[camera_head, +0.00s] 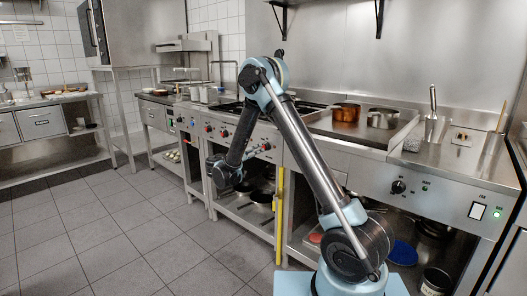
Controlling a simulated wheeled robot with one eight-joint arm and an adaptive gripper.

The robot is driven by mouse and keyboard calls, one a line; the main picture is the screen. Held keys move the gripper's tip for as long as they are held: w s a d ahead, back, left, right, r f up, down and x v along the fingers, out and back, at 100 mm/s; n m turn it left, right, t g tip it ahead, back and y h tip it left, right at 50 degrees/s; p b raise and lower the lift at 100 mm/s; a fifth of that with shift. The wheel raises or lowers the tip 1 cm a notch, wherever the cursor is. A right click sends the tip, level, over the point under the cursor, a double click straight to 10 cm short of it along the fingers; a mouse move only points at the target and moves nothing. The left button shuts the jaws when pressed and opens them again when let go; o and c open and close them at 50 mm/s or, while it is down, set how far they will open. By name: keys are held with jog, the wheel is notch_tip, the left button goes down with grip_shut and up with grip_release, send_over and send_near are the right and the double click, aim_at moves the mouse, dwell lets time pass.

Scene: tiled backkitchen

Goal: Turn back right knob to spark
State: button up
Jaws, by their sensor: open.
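The stove (222,120) stands against the back wall, with a row of small knobs along its front panel. A red knob (208,128) shows toward the panel's left and another knob (266,146) near its right end. I cannot tell which one is the back right knob, or read any spark mark. My arm bends over in front of the stove and hides part of the panel. My gripper (214,166) is open, low in front of the stove and apart from the knobs. Its fingers are small and dark in this view.
A copper pot (346,112) and a steel pot (382,118) stand on the counter right of the stove. Its front has a separate black knob (398,187). A yellow strip (279,215) runs down beside the stove. The tiled floor (130,225) at left is clear.

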aim_at(265, 147)
jog(key=x, duration=0.6)
jog(key=shift+w+d, duration=0.15)
jog(key=shift+w, duration=0.05)
jog(key=shift+c, duration=0.3)
jog(key=c, duration=1)
jog(key=shift+d, duration=0.1)
